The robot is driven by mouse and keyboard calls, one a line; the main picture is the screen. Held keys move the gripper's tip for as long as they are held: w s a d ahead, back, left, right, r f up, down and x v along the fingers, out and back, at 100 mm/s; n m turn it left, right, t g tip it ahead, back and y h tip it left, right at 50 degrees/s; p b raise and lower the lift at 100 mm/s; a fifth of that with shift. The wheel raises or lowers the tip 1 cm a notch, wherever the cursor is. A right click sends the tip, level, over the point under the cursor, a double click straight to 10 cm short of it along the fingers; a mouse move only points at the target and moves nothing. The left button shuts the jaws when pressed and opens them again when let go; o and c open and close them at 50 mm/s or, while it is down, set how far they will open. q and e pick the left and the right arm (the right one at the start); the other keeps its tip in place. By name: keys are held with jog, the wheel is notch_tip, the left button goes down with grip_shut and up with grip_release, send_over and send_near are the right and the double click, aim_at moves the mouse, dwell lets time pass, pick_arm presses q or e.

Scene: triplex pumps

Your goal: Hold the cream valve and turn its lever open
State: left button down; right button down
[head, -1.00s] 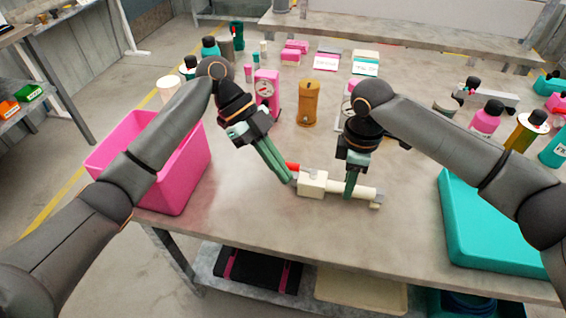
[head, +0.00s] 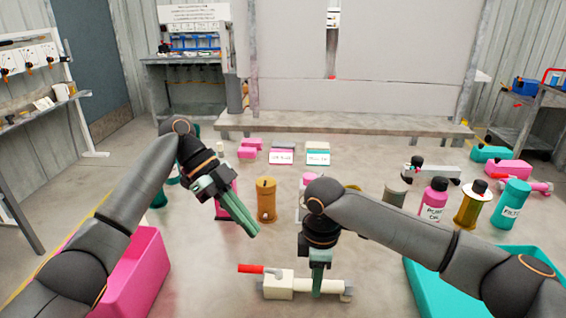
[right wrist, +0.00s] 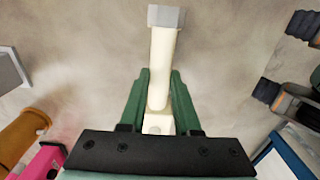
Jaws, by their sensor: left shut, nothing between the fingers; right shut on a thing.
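The cream valve (head: 279,285) lies on the table at the bottom middle of the head view. Its red lever (head: 252,268) points left, roughly in line with the valve's pipe. My right gripper (head: 317,288) comes down from above and is shut on the valve's pipe, right of its body. In the right wrist view the cream pipe (right wrist: 162,65) runs between the two green fingers (right wrist: 159,100); the lever is hidden there. My left gripper (head: 250,230) is shut and empty, above and apart from the lever.
A pink bin (head: 135,275) stands at the left and a teal tray (head: 415,285) at the lower right. An orange-brown canister (head: 265,200) stands behind the valve. Several bottles, including a pink one (head: 433,203), stand at the right. Bare table lies left of the lever.

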jog(key=c, duration=0.5)
grip_release()
jog(key=shift+c, duration=0.2)
